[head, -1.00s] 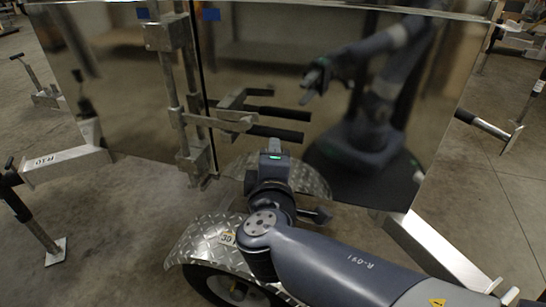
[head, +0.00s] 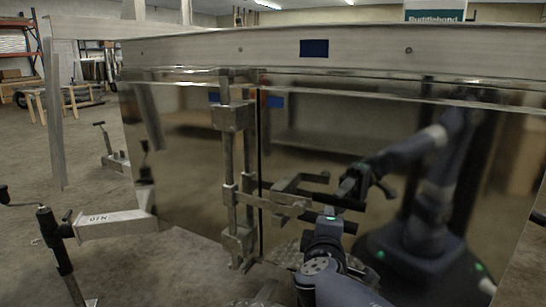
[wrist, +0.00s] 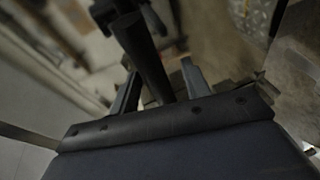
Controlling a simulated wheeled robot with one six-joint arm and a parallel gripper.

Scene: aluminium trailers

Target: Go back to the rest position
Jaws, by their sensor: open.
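My gripper (head: 328,216) is low in the middle of the head view, in front of the shiny trailer doors (head: 190,145), close to the black-gripped latch handles (head: 335,198). In the wrist view, its two fingers (wrist: 158,85) stand apart and the gripper is open. A black bar (wrist: 145,60) shows between and beyond the fingers; I cannot tell whether they touch it. In the head view, the fingertips are hard to separate from the handles and the reflection. My arm reaches up from the bottom edge, its lower part out of frame.
A vertical lock rod (head: 230,170) with metal brackets runs beside the door seam. Open concrete floor (head: 75,160) and a wooden table (head: 70,97) lie beyond on the left.

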